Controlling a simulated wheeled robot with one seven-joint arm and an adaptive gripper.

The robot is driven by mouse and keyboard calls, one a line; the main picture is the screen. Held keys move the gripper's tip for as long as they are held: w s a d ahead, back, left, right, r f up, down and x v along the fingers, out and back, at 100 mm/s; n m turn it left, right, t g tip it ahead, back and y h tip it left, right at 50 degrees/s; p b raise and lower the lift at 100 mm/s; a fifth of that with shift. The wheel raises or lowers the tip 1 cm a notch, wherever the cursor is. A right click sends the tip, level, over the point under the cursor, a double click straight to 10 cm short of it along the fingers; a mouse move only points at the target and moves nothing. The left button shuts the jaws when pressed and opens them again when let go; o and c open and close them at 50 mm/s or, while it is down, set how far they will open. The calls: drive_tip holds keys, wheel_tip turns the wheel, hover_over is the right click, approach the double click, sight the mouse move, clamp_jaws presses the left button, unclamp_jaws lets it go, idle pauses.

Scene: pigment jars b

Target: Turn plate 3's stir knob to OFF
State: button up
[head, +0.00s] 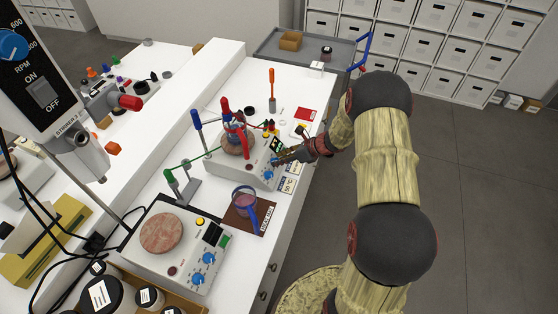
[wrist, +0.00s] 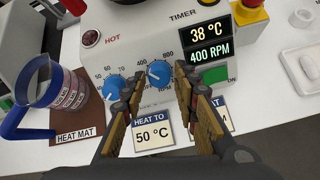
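The hot plate under my gripper (head: 283,158) is a white box (head: 238,174) with two blue knobs; I cannot read a plate number. In the wrist view its right blue knob (wrist: 159,73), beside the 400 and 800 marks, is the stir knob. My gripper (wrist: 156,76) is open, with one finger on each side of that knob and small gaps showing. The left knob (wrist: 113,87), beside the 50 and 60 marks, lies just outside the left finger. The display (wrist: 209,42) reads 38 °C and 400 RPM.
A blue-handled jug (wrist: 52,88) stands on the brown heat mat (wrist: 82,122) at left. A red button on a yellow base (wrist: 251,8) is at upper right. A "HEAT TO 50 °C" card (wrist: 153,133) lies in front. A second hot plate (head: 170,246) stands nearer.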

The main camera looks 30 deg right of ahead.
drive_tip(key=shift+w+a+f, duration=0.25)
drive_tip(key=shift+w+f, duration=0.05)
drive_tip(key=shift+f, duration=0.05)
drive_tip(key=shift+c, duration=0.2)
drive_tip(key=c, duration=0.7)
clamp_jaws()
